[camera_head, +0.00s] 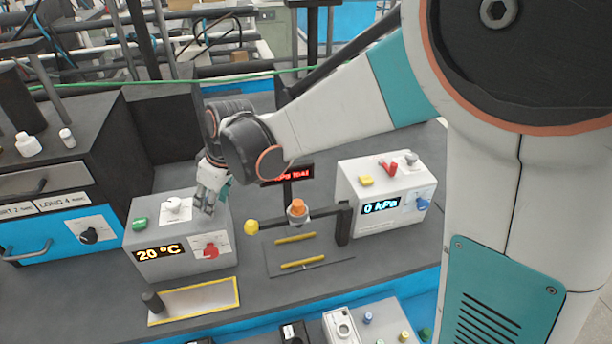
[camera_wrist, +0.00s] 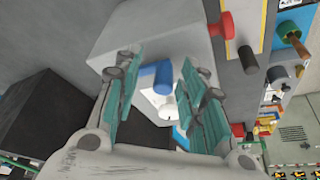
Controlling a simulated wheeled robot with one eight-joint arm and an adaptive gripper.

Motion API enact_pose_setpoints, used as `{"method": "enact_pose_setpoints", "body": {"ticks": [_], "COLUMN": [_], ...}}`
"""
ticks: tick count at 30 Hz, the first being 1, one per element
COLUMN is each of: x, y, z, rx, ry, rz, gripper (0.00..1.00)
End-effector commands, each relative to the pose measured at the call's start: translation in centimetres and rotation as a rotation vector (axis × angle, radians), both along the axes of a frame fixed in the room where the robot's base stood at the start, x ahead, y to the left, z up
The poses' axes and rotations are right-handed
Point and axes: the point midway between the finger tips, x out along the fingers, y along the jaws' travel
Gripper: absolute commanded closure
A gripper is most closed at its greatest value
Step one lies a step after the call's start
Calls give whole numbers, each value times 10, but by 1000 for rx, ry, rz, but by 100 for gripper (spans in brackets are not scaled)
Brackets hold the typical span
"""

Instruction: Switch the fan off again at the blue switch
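The blue switch (camera_wrist: 155,75) is on top of the grey box with the 20 °C display (camera_head: 185,263); that box also fills the top of the wrist view (camera_wrist: 145,35). My gripper (camera_head: 211,198) points down over the box's top right part and hides the switch in the head view. In the wrist view my gripper (camera_wrist: 157,68) is open, with the blue switch between its two teal-padded fingers. A gap shows on both sides; I cannot tell the depth or the switch's position. No fan is clearly visible.
The same box carries a green button (camera_head: 139,224), a white knob (camera_head: 173,205) and a red knob (camera_head: 211,251). A yellow-edged tray (camera_head: 237,291) lies in front.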

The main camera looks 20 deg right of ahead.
Motion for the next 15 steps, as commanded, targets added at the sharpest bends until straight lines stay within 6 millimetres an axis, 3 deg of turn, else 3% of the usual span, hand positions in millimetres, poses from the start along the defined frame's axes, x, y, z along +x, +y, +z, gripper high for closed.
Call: {"method": "enact_pose_setpoints", "body": {"ticks": [5, 6, 15], "x": [3, 0, -11], "y": [-10, -12, -30], "z": [0, 14, 65], "rx": [2, 2, 1], "ry": [-1, -1, -1], "rz": [143, 144, 139], "gripper": [62, 62, 62]}}
